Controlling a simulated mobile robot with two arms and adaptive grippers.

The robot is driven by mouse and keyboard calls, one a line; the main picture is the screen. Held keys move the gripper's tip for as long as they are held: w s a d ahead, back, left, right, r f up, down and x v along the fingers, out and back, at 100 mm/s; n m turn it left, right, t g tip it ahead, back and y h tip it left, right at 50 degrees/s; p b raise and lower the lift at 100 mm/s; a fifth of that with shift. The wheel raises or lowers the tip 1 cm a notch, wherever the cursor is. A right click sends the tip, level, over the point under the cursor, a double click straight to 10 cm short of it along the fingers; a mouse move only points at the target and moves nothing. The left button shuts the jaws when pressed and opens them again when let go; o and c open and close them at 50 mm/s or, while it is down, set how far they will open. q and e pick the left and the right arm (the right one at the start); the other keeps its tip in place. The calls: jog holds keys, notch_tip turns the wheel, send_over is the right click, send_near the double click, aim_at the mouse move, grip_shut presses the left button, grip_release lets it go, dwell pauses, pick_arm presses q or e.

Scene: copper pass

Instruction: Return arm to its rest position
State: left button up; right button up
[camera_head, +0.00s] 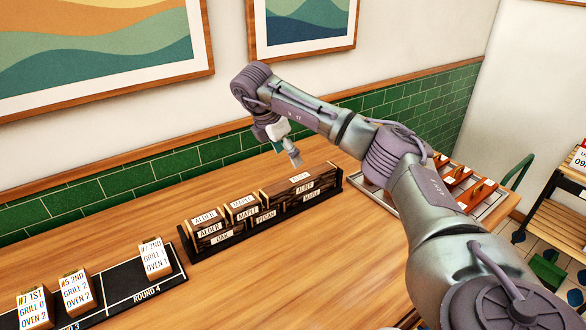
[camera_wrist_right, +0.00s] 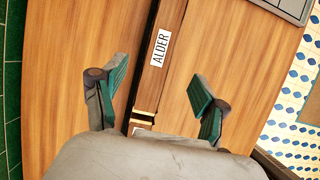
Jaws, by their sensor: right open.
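My right arm reaches in from the lower right in the head view, and its right gripper (camera_head: 291,157) hangs above the back of the wooden table (camera_head: 330,260). The right gripper's two green-padded fingers (camera_wrist_right: 158,95) stand wide apart in the right wrist view, with nothing between them. Below them a dark wooden block with an ALDER label (camera_wrist_right: 161,48) shows on the rack. In the head view the gripper is over the right half of the black rack (camera_head: 236,247) of labelled wooden blocks. My left gripper is in neither view.
A black board (camera_head: 118,299) holds several white order cards, one of them (camera_head: 155,258) by ROUND 4. A metal tray (camera_head: 487,208) with orange-brown pieces is right, partly behind my arm. The green tiled wall (camera_head: 110,189) bounds the table's back. Bare wood lies in front.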

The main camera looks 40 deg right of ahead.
jog(key=shift+a+r, duration=0.2)
jog(key=shift+r, duration=0.35)
